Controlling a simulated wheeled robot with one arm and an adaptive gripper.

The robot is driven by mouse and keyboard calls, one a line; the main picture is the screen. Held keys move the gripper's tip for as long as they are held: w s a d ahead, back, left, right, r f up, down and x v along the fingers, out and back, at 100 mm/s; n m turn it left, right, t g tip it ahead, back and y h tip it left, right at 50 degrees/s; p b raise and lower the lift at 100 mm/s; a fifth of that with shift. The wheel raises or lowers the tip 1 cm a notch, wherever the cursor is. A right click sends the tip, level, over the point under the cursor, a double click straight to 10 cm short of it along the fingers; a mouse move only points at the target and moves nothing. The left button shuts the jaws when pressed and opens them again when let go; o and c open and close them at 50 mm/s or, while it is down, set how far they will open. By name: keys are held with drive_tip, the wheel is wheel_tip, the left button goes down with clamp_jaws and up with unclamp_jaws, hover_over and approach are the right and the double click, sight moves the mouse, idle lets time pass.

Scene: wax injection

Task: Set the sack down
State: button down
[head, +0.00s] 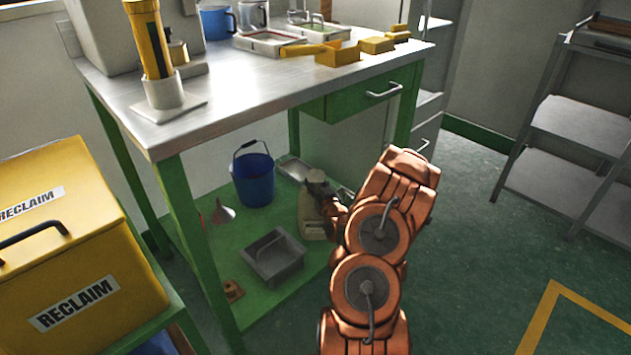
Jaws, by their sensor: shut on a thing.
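A small cream sack (314,229) with a greyish upper part shows at the right end of the bench's green lower shelf (228,262). My arm reaches in from the front right. My gripper (330,206) is at the sack's upper right side and shut on it. The fingers are small, dark and partly hidden behind my wrist. The sack looks roughly upright. I cannot tell whether its base touches the shelf or hangs just above it.
The lower shelf also holds a blue bucket (254,178), a grey tray (273,257) and a funnel (222,212). The steel bench top (230,88) and a green drawer (362,95) lie above. A yellow RECLAIM bin (105,250) stands left. Open floor (480,240) lies right.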

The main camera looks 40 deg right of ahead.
sight(316, 191)
drive_tip(key=shift+f+b, duration=0.45)
drive_tip(key=shift+f, duration=1.05)
drive_tip(key=c, duration=0.7)
unclamp_jaws()
drive_tip(key=shift+f, duration=0.1)
drive_tip(key=shift+s+a, duration=0.1)
drive_tip(key=shift+s, duration=0.25)
drive_tip(key=p+v, duration=0.3)
drive_tip(key=v, duration=0.8)
drive_tip(key=shift+s+a, duration=0.1)
drive_tip(key=shift+a, duration=0.1)
